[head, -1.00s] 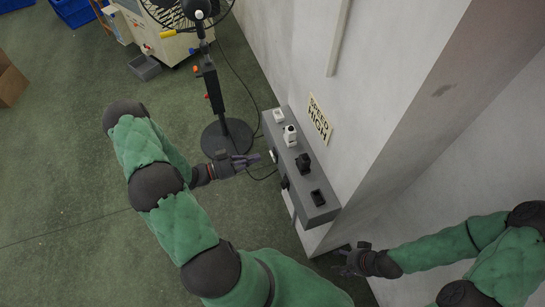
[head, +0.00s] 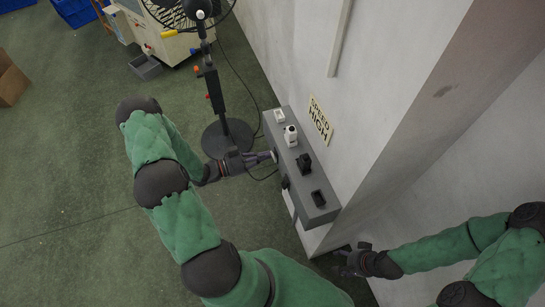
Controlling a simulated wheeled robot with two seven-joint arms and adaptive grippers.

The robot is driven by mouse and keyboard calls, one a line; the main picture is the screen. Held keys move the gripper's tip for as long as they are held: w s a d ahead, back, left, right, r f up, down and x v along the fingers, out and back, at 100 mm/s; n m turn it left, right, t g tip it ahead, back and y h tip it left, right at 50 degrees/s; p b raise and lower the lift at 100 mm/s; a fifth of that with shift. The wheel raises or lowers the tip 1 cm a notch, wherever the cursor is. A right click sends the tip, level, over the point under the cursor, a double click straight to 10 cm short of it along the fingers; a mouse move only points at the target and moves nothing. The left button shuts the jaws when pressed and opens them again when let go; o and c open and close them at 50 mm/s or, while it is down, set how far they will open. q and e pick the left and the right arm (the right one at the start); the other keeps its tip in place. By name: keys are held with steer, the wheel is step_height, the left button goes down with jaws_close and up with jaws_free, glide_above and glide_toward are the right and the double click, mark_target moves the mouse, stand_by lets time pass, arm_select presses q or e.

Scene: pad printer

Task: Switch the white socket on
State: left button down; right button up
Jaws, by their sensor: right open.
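A grey box (head: 330,212) on the wall carries a white flat piece (head: 279,115), a white upright piece (head: 291,136) and two black pieces along its top. A small white part (head: 275,156), which looks like the white socket, shows on the box's left-facing side. Its switch state is too small to tell. My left gripper (head: 266,157) points at this part, with its fingertips at or very near it. Contact and finger gap cannot be made out. My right gripper (head: 345,261) is open and empty, low by the wall corner, away from the box.
A black fan (head: 226,138) on a round base stands just behind my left gripper, its cable trailing to the box. A "SPEED HIGH" sign (head: 320,119) is on the wall. A black part (head: 285,183) sits on the box's side.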

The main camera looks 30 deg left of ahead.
arm_select(q)
steer(key=shift+w+d, duration=0.25)
steer(key=shift+w, duration=0.15)
steer(key=shift+s, duration=0.1)
steer(key=v, duration=1.5)
steer(key=shift+s+a, duration=0.2)
steer(key=shift+s, duration=0.1)
steer(key=shift+s, duration=0.1)
